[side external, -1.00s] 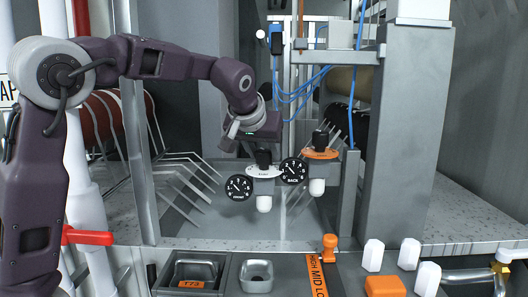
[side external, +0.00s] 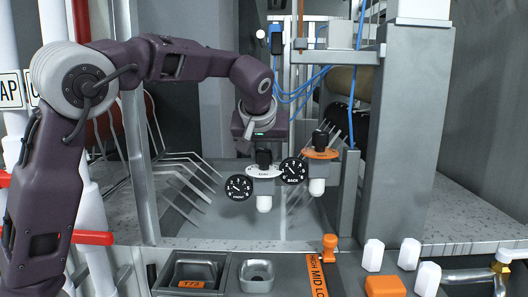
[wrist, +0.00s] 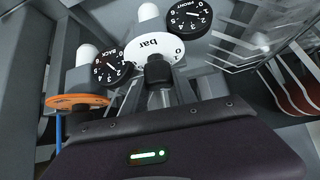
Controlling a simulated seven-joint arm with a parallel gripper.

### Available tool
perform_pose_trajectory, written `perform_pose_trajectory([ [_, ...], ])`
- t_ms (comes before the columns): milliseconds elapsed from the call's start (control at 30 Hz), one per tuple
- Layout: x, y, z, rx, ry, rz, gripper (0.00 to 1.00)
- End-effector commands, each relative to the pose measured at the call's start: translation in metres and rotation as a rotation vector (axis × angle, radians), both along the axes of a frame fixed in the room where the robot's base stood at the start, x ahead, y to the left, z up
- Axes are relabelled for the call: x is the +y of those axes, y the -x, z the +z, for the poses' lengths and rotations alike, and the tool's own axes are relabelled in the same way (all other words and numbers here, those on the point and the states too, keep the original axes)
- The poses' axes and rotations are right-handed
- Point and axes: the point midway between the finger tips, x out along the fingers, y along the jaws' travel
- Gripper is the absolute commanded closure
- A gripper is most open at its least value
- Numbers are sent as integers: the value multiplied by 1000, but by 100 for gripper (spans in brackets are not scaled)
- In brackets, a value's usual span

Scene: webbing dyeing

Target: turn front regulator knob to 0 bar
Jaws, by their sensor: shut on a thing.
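The front regulator has a white dial disc (side external: 266,172) and a black knob (wrist: 157,67) on top. My gripper (side external: 263,150) comes down from above and is shut on the knob; in the wrist view its fingers (wrist: 160,92) flank it. In the wrist view "bar" and a "0" show on the white disc; the knob's pointer cannot be made out. The round black FRONT gauge (side external: 239,187) is beside the disc, its needle pointing to the left; it also shows in the wrist view (wrist: 188,18).
The back regulator, with an orange disc (side external: 320,154) and a black knob (side external: 320,139), stands close to the right. Its BACK gauge (side external: 294,170) sits between the two regulators. Bent metal rods (side external: 180,180) spread to the left. A grey post (side external: 394,120) rises at the right.

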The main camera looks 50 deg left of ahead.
Motion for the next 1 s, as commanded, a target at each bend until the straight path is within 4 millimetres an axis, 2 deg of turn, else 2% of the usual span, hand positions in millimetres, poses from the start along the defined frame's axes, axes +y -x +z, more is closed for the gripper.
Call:
perform_pose_trajectory([
  [600,1,-1,1,-5,-6,573,100],
  [1000,8,0,7,-27,17,832,100],
])
